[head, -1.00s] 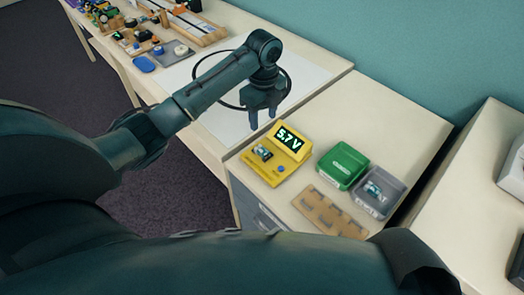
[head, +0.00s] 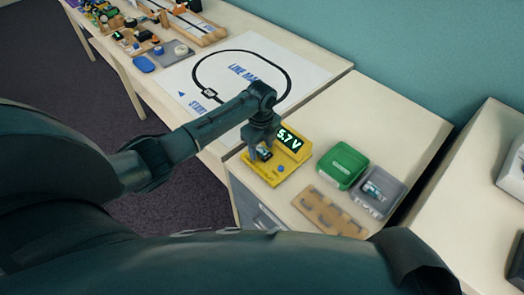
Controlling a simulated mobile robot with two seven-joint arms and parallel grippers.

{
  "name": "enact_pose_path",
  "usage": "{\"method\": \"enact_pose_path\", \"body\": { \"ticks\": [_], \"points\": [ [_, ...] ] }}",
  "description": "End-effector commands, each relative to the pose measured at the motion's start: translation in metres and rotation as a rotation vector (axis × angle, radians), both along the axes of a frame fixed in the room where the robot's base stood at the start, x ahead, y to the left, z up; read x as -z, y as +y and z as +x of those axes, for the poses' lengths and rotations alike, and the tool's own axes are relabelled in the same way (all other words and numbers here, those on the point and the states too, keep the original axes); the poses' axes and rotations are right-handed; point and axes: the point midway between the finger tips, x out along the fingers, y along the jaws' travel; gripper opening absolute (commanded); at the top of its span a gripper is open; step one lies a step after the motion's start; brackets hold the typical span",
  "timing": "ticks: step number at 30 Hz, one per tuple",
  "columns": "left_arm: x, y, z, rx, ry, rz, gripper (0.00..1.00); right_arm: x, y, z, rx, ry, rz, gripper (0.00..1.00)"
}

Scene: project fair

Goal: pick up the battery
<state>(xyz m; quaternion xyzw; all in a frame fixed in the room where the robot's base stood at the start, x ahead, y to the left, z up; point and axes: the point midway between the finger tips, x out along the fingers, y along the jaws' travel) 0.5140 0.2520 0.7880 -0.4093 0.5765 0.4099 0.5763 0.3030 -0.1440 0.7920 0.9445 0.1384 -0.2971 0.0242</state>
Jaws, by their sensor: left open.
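A yellow tester (head: 288,163) with a lit display reading 5.7 V stands on the near cabinet top. A small dark battery with a pale mark (head: 265,154) sits in the tester's left part, partly hidden by my left gripper (head: 259,151). That gripper is open and points down over the battery, with its fingers close around it. I cannot tell whether they touch it. My right gripper is out of view.
A green case (head: 342,166) and a grey box (head: 393,191) with small items inside stand right of the tester. A brown slotted tray (head: 328,213) lies in front. A white line-track mat (head: 304,72) lies behind.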

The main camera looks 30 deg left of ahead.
Motion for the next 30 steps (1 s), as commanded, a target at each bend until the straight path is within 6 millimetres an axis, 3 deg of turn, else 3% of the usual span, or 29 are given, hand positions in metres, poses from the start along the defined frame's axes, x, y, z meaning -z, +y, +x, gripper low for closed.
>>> {"method": "enact_pose_path", "body": {
  "ticks": [5,22,30],
  "points": [
    [-0.0002,0.0,0.0001,0.0,0.0,0.0,0.49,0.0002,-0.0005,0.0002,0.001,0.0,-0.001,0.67],
    [-0.0007,0.0002,0.0003,-0.001,-0.001,0.001,0.02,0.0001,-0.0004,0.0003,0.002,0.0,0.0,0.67],
    [-0.004,0.0003,0.0007,0.0,-0.002,0.0,0.01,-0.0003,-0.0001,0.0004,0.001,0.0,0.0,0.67]
  ]
}}
